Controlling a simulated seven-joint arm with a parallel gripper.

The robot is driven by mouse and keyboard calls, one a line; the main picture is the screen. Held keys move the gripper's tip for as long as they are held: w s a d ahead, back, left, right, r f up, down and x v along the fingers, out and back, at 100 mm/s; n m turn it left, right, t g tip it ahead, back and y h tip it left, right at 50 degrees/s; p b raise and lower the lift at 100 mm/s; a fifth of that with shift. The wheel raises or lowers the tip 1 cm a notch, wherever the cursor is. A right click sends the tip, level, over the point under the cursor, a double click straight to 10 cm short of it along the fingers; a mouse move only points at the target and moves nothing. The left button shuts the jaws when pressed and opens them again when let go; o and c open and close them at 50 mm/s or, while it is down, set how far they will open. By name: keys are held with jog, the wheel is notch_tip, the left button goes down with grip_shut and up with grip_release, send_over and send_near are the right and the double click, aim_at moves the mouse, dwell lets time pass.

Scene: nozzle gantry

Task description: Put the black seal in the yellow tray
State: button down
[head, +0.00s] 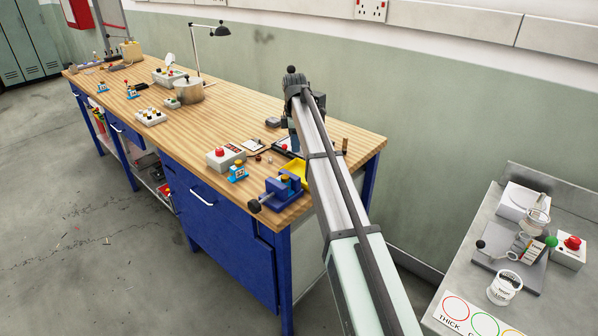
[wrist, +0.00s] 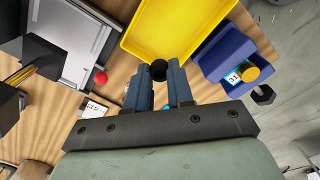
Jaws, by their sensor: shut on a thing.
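The yellow tray (wrist: 178,28) fills the top middle of the wrist view and looks empty where I see it. In the head view a part of the tray (head: 296,168) shows left of my arm, which hides the rest. My gripper (wrist: 159,76) is shut on the black seal (wrist: 158,69), a small dark round piece between the fingertips. In the wrist view the seal appears over the tray's near edge; its height above the tray I cannot tell. The fingertips and seal are hidden behind my arm in the head view.
A blue vise (head: 284,189) stands at the bench's front corner, right of the tray in the wrist view (wrist: 222,54). A grey box with a red button (head: 226,157) stands to the left. A steel pot (head: 189,91) and lamp (head: 209,31) are farther back.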

aim_at(296, 173)
jog(key=shift+f, duration=4.75)
jog(key=shift+f, duration=0.1)
jog(key=c, duration=1)
grip_release()
notch_tip(296, 173, up, 12)
jog(key=shift+r, duration=0.15)
jog(key=shift+o, duration=0.2)
